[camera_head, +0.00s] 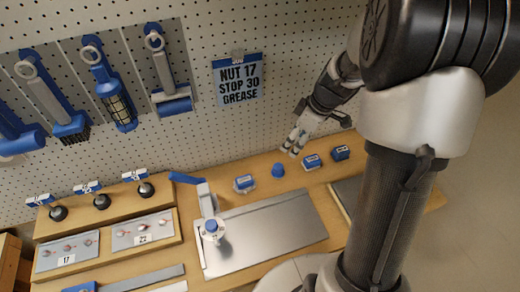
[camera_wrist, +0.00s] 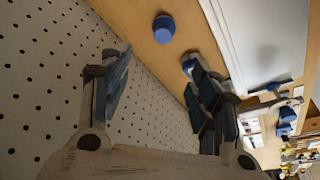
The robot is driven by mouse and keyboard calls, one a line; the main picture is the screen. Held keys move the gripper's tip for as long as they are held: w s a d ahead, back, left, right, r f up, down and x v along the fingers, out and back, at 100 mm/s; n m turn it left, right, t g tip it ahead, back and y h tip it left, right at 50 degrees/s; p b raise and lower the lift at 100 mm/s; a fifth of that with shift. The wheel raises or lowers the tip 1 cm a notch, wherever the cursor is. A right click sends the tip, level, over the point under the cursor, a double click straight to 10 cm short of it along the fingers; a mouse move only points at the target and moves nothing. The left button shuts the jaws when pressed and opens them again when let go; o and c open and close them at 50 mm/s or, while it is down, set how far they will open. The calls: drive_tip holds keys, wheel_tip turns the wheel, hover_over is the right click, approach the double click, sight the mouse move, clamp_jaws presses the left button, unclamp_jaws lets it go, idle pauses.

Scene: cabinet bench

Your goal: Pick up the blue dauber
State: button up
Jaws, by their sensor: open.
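A small round blue piece, which looks like the blue dauber (camera_head: 278,170), stands on the wooden bench near the pegboard, between small blue-and-white boxes. It also shows in the wrist view as a blue knob (camera_wrist: 163,28) near the top, beyond the fingertips. My gripper (camera_head: 293,143) is above the bench, a little up and right of the dauber in the head view. In the wrist view my gripper (camera_wrist: 157,62) has its fingers spread wide, with nothing between them. The dauber is apart from both fingers.
A blue-and-white box (camera_head: 244,184) stands left of the dauber; two more boxes (camera_head: 312,161) (camera_head: 341,153) stand right of it. A metal plate (camera_head: 265,228) with a blue-handled fixture (camera_head: 209,205) lies in front. The pegboard (camera_head: 220,135) rises behind, close to my gripper.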

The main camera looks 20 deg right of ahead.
drive_tip(key=b, duration=0.3)
approach(278, 166)
drive_tip(key=x, duration=0.5)
drive_tip(key=shift+d, duration=0.15)
drive_tip(key=x, duration=0.2)
drive_tip(key=b+x, duration=0.1)
drive_tip(key=x, duration=0.1)
drive_tip(key=shift+s+f, duration=0.2)
drive_tip(key=shift+f, duration=0.05)
drive_tip(key=shift+w+a+f+b, duration=0.2)
drive_tip(key=shift+f+b, duration=0.1)
drive_tip(key=shift+f, duration=0.1)
drive_tip(key=shift+c, duration=0.2)
drive_tip(key=shift+s, duration=0.1)
drive_tip(key=c, duration=1)
drive_tip(key=shift+r, duration=0.3)
drive_tip(key=shift+c, duration=0.5)
wheel_tip(278, 166, up, 10)
drive_tip(key=p, duration=0.3)
drive_tip(key=shift+f, duration=0.25)
clamp_jaws()
